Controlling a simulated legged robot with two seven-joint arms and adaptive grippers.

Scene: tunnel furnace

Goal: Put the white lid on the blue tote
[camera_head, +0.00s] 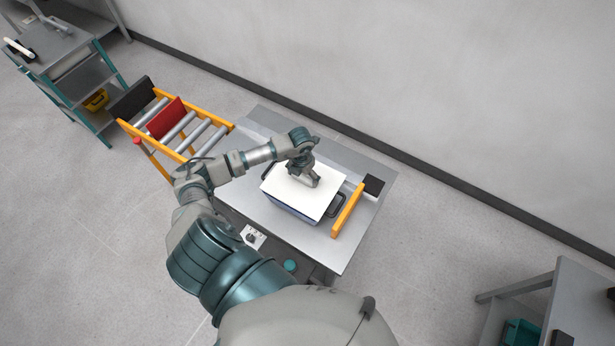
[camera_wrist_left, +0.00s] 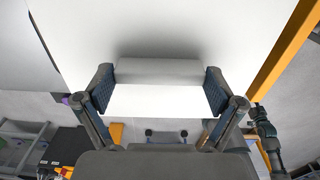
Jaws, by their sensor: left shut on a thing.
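The white lid (camera_head: 319,199) lies over the top of the blue tote (camera_head: 288,209) on the grey table. The tote's blue side and dark handles show below the lid's edges. Whether the lid is fully seated cannot be told. My left gripper (camera_head: 306,181) is above the lid. In the left wrist view, the gripper (camera_wrist_left: 158,92) is shut on the lid's raised white handle (camera_wrist_left: 158,72), with a finger on each side. The flat lid (camera_wrist_left: 210,30) fills the upper part of that view. My right gripper is not in view.
The grey table (camera_head: 350,250) has an orange bar (camera_head: 348,210) and a black block (camera_head: 374,185) right of the tote. A roller conveyor (camera_head: 180,125) with a red plate (camera_head: 166,118) stands at left. A shelf cart (camera_head: 75,75) is farther left, another table (camera_head: 560,290) lower right.

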